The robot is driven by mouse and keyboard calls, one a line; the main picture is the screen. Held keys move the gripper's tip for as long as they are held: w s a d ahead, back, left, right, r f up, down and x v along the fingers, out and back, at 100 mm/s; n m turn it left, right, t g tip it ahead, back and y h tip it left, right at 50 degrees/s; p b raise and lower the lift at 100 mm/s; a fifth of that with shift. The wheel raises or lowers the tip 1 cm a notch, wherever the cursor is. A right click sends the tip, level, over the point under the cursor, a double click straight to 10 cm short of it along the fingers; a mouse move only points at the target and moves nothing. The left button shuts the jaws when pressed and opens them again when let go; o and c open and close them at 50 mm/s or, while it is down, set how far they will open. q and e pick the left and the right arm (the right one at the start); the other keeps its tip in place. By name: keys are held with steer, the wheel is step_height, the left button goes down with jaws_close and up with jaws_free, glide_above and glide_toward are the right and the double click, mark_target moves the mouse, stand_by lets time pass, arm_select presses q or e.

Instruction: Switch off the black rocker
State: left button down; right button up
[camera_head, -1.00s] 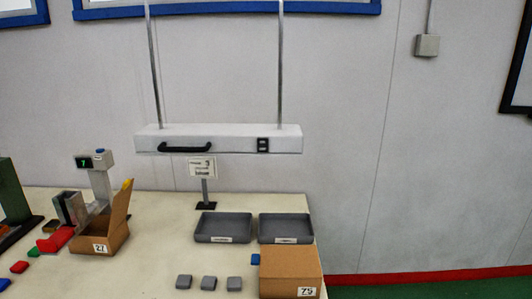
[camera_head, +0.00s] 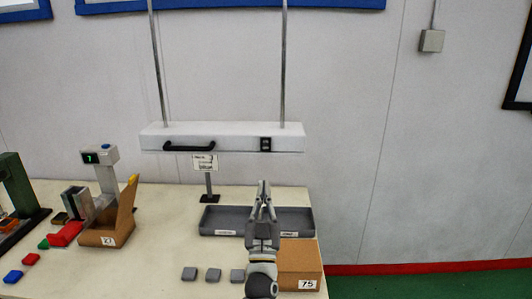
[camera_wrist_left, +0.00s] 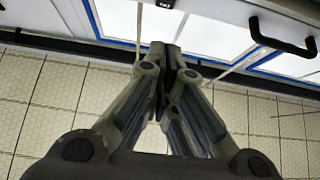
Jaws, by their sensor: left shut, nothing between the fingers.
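The black rocker (camera_head: 265,144) is a small dark switch on the front of the white hanging lamp housing (camera_head: 222,138), right of its black handle (camera_head: 189,147). My left gripper (camera_head: 263,186) points up below the rocker in the head view, its fingertips shut and empty, with a visible gap to the housing. In the left wrist view the shut fingertips (camera_wrist_left: 165,50) are at the centre. A small black part, seemingly the rocker (camera_wrist_left: 165,3), shows at the top edge, with the handle (camera_wrist_left: 283,35) at the right. The rocker's position is too small to read. My right gripper is not in view.
Two thin rods (camera_head: 159,70) hold the housing above the table. A sign on a stand (camera_head: 207,180) is below it. Grey trays (camera_head: 224,221), a cardboard box (camera_head: 300,262) and several grey blocks (camera_head: 213,275) are on the table. An open box (camera_head: 108,232) stands left.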

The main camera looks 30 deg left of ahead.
arm_select(q)
glide_toward(266, 139)
step_height(266, 139, up, 4)
steer(key=shift+w+a+f+b, duration=0.2)
steer(key=shift+w+a+b, duration=0.3)
steer(key=shift+w+b, duration=0.25)
steer(key=shift+w+a+f+b, duration=0.25)
steer(key=shift+w+a+b, duration=0.25)
steer(key=shift+w, duration=0.35)
steer(key=b, duration=0.2)
steer(key=f+b, duration=0.1)
steer(key=b, duration=0.1)
steer(key=shift+w+a+t+y+b, duration=0.15)
steer(key=shift+w+t+y+b, duration=0.15)
steer(key=shift+t+b, duration=0.1)
steer(key=shift+r+p, duration=0.3)
steer(key=shift+p, duration=0.2)
steer(key=shift+s, duration=0.1)
